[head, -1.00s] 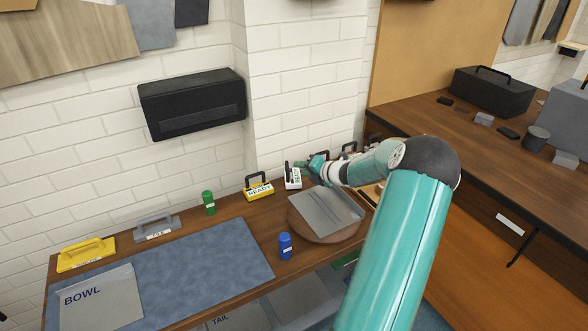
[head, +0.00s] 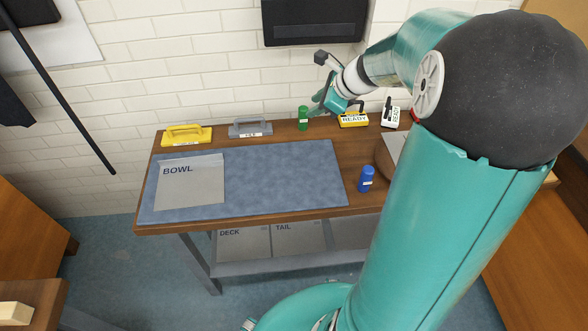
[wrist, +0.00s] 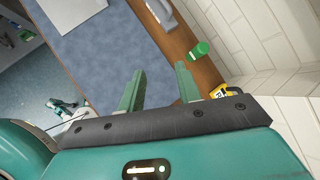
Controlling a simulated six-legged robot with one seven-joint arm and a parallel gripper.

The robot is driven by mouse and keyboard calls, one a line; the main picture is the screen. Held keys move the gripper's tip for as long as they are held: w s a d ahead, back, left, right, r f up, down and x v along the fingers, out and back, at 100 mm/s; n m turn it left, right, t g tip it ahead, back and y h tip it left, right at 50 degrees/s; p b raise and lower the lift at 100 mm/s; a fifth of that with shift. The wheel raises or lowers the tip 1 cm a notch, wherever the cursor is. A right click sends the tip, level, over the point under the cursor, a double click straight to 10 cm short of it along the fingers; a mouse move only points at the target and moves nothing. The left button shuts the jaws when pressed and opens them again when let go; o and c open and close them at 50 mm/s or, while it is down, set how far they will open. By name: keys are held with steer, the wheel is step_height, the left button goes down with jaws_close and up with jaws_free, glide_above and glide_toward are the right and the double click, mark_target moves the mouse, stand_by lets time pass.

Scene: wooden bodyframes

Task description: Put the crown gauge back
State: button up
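Handled gauge-like blocks stand along the back of the wooden bench: a yellow one (head: 185,135), a grey one (head: 250,127), a yellow one marked READY (head: 353,119) and a white one marked READY (head: 391,113). I cannot tell which is the crown gauge; the labels on the left two are too small to read. My gripper (head: 320,104) is above the bench's back edge, close to the green bottle (head: 303,118) in the head view. In the wrist view my gripper (wrist: 160,82) has its fingers apart with nothing between them. The green bottle (wrist: 199,50) is beyond the right finger there.
A blue mat (head: 270,170) covers the bench's left part, with a grey BOWL sheet (head: 190,182) on it. A blue bottle (head: 366,178) stands right of the mat. A shelf below holds DECK (head: 243,243) and TAIL (head: 299,239) panels. A black wall box (head: 313,22) hangs above.

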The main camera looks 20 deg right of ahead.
steer(key=s+a+r+n+h, duration=0.2)
steer(key=s+a+r+n, duration=0.1)
steer(key=s+a+n, duration=0.5)
steer(key=s+a+r+n+g+h, duration=0.1)
steer(key=s+a+r+n, duration=0.3)
steer(key=s+a+n, duration=0.5)
steer(key=shift+s+n+h, duration=0.4)
steer(key=shift+s+n, duration=2.5)
steer(key=shift+n, duration=1.3)
